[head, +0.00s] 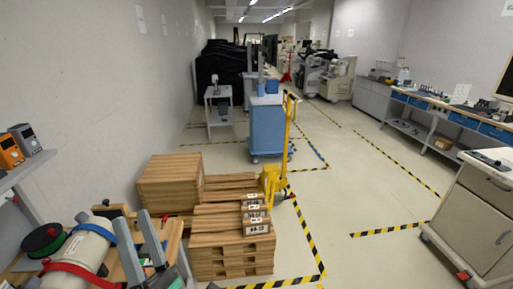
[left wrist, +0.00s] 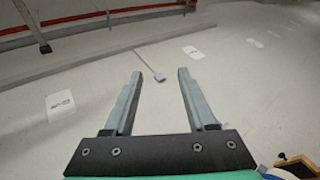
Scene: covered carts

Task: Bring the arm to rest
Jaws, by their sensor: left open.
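My left gripper (head: 131,220) shows at the bottom left of the head view, its two grey fingers pointing up. In the left wrist view the same gripper (left wrist: 159,73) has its fingers spread apart, with nothing between them but the pale wall behind. My right gripper shows in neither view.
Stacked wooden pallets (head: 233,240) and a brown box (head: 170,184) stand just beyond the left gripper. A yellow pallet jack (head: 270,182) and a blue cart (head: 266,127) are farther off. A shelf (head: 25,168) is at left. Open floor (head: 350,200) lies at right.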

